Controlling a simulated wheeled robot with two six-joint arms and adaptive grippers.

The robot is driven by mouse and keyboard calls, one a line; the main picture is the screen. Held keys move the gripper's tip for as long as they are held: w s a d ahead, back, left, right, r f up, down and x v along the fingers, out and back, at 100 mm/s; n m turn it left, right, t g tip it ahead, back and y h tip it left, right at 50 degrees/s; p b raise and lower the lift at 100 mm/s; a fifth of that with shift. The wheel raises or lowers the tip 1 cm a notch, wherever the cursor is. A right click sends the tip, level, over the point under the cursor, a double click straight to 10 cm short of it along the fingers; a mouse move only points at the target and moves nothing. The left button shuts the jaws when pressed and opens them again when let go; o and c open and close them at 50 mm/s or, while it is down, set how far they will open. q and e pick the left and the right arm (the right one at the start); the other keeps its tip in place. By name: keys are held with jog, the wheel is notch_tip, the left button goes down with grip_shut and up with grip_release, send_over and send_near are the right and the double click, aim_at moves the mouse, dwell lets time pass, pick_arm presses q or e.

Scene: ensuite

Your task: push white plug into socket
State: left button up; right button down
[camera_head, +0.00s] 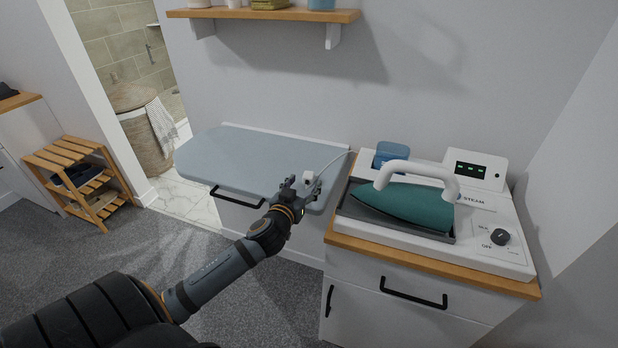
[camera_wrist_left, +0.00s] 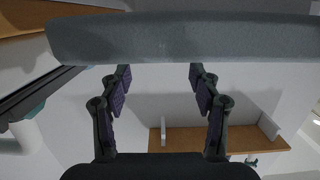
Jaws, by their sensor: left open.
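The white plug (camera_head: 309,177) shows in the head view at the right front edge of the ironing board (camera_head: 240,160), with a pale cord running from it toward the steam station (camera_head: 480,215). My left gripper (camera_head: 300,187) is right beside the plug, its fingers overlapping it in the picture; I cannot tell whether they touch. In the left wrist view the left gripper (camera_wrist_left: 160,80) has its fingers wide apart, with no plug discernible between them and the grey-blue board edge (camera_wrist_left: 180,38) across the top. I cannot make out a socket in either view. My right gripper is out of view.
A green iron (camera_head: 405,205) with a white handle rests on the steam station, on a wood-topped cabinet (camera_head: 400,295) to the right. A wall shelf (camera_head: 262,15) hangs above the board. A slatted wooden rack (camera_head: 75,175) stands at left. Carpet between is clear.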

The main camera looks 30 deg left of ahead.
aim_at(306, 178)
pick_arm(q)
jog(key=shift+x, duration=0.75)
jog(key=shift+w+a, duration=0.15)
jog(key=shift+w, duration=0.05)
jog(key=x, duration=0.3)
jog(key=p+x, duration=0.1)
jog(key=shift+w+a+f, duration=0.2)
jog(key=shift+f, duration=0.1)
jog(key=shift+s+r, duration=0.1)
jog(key=shift+s, duration=0.05)
jog(key=shift+c, duration=0.8)
grip_shut()
